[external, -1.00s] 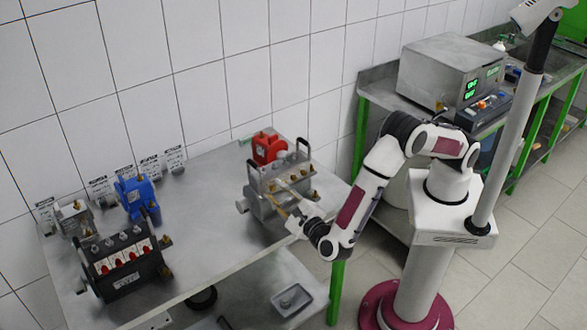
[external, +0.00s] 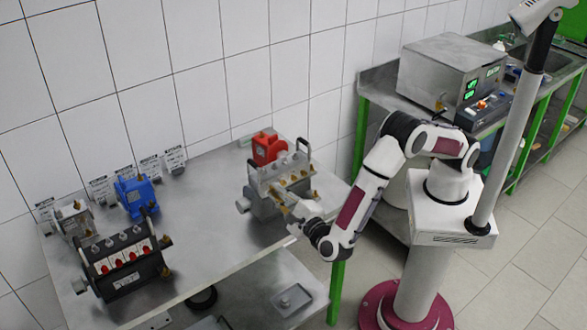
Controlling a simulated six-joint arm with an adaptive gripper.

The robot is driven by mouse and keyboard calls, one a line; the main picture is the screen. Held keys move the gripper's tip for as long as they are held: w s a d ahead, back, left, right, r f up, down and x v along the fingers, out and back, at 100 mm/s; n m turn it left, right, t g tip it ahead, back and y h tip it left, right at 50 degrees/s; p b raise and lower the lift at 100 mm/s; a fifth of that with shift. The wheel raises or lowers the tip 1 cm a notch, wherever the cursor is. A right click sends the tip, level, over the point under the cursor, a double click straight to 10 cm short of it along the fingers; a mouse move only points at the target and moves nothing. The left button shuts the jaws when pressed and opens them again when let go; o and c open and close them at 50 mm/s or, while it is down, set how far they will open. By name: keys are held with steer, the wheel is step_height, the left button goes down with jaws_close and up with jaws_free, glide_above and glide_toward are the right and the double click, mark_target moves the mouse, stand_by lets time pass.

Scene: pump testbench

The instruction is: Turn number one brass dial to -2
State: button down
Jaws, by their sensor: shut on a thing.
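A grey pump unit (external: 262,205) with several brass dials along its front stands on the right part of the steel table. My gripper (external: 288,211) is at the lower front of this unit, shut on a brass dial at the unit's near-left end. The dial is mostly hidden by the fingers. Another brass dial (external: 315,194) sticks out free at the unit's right end. Dial numbers and scale marks are too small to read in this view.
A red pump (external: 266,147) stands behind the grey unit. A black unit with red parts (external: 122,267), a blue pump (external: 137,195) and a small grey pump (external: 73,219) stand at the left. The table's middle (external: 205,220) is clear. A tiled wall runs behind.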

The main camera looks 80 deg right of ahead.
steer(key=n, duration=0.6)
steer(key=shift+n, duration=0.4)
steer(key=n, duration=0.3)
steer(key=shift+n, duration=2.2)
steer(key=c, duration=2)
jaws_free()
steer(key=shift+s, duration=0.1)
steer(key=shift+v, duration=6)
